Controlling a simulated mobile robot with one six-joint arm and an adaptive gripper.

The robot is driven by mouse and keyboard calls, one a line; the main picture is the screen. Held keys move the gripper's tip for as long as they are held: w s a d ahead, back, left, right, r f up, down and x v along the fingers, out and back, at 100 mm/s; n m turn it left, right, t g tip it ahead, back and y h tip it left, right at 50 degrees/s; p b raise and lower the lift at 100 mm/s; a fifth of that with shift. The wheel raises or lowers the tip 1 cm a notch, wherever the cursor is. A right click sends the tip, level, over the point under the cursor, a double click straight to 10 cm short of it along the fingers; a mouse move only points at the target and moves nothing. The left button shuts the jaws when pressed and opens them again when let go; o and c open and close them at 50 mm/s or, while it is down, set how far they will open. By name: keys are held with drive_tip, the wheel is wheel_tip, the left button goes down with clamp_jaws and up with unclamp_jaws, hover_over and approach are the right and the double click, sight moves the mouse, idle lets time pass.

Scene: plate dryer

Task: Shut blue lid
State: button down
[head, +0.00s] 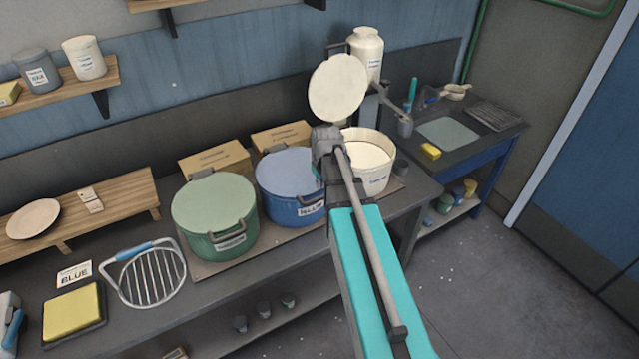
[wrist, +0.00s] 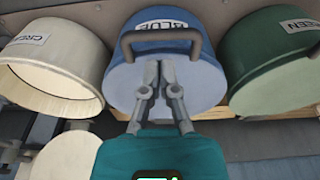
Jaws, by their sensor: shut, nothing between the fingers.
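The blue pot (head: 290,203) stands on the counter between a green and a cream pot. Its pale blue lid (head: 287,170) lies flat across the top and looks down on the rim. In the wrist view the lid (wrist: 195,85) shows with its grey handle (wrist: 160,35) and the BLUE label beyond. My gripper (head: 325,140) is at the right edge of the blue pot in the head view and hides part of it. In the wrist view my gripper (wrist: 158,68) is shut and empty, its fingertips over the lid near the handle. I cannot tell whether they touch it.
The green pot (head: 225,242) has its lid down. The cream pot (head: 375,180) is open, with its cream lid (head: 338,88) raised behind it. Cardboard boxes (head: 215,159) stand behind the pots. A wire rack (head: 146,282) and yellow sponge (head: 72,312) lie to the left.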

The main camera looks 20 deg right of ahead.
wheel_tip(320, 180, up, 7)
drive_tip(key=s+p, duration=0.1)
drive_tip(key=p, duration=0.5)
drive_tip(key=shift+s+d+r+p, duration=0.15)
drive_tip(key=shift+s+r+p, duration=0.05)
drive_tip(key=shift+p, duration=0.15)
idle(0.4)
drive_tip(key=s+a+f+g+b, duration=0.1)
drive_tip(key=s+a+f+b, duration=0.4)
drive_tip(key=a+f+b, duration=0.2)
drive_tip(key=s+a+f+m+b, duration=0.1)
drive_tip(key=s+a+f+b, duration=0.5)
drive_tip(key=a+f+b, duration=0.1)
drive_tip(key=shift+s+a+f+g+b, duration=0.15)
drive_tip(key=shift+a+f+g+b, duration=0.25)
drive_tip(key=shift+f+b, duration=0.45)
idle(0.4)
